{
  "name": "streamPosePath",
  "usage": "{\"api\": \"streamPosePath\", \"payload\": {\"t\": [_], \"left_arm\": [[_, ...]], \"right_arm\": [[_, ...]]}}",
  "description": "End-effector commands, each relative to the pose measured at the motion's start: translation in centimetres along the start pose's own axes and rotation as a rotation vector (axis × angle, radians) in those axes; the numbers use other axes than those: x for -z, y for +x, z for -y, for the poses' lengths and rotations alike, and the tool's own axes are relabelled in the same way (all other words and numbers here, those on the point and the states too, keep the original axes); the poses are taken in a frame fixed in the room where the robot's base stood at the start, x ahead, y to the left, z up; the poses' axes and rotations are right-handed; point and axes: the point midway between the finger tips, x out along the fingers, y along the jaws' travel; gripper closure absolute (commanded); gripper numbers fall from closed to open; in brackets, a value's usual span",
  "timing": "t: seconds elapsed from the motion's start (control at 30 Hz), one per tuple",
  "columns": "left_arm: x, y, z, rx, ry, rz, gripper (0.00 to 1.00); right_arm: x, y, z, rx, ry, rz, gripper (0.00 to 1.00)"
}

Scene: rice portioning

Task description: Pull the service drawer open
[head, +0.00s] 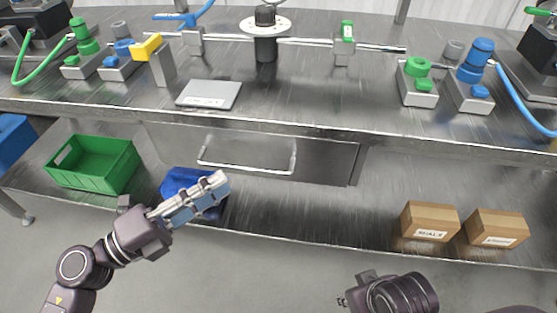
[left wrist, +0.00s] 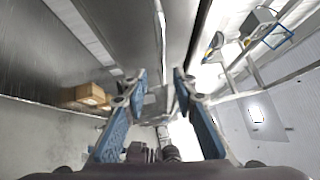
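The service drawer (head: 325,162) is a grey metal front under the bench top, and it looks shut. Its handle (head: 245,171) is a wide, pale bar across the front. My left gripper (head: 224,181) is in front of and just below the handle's left part in the head view, apart from it as far as I can tell.
A green crate (head: 95,180) and a blue bin (head: 178,183), partly hidden by my left gripper, stand on the lower shelf at left. Two cardboard boxes (head: 430,218) (head: 497,226) stand at right. A grey plate (head: 208,93) lies on the bench above the drawer.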

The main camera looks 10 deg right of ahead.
Motion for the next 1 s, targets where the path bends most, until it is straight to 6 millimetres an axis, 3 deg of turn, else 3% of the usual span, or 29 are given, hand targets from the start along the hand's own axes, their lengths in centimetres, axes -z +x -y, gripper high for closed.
{"api": "streamPosePath", "payload": {"t": [0.17,0.53,0.9,1.0], "left_arm": [[0.1,1.5,0.2,0.002,0.007,-0.004,0.74],[0.1,7.0,0.2,0.002,0.004,-0.003,0.74],[0.1,7.8,0.0,0.0,0.003,-0.003,0.74],[0.1,7.8,0.0,0.0,0.003,-0.003,0.83]], "right_arm": [[0.0,-0.3,0.1,0.003,0.001,0.0,0.75],[0.2,-0.6,0.1,0.002,0.001,-0.001,0.75],[0.2,-0.6,0.1,0.002,0.0,0.0,0.75],[0.1,-0.6,0.1,0.002,0.0,0.0,0.75]]}}
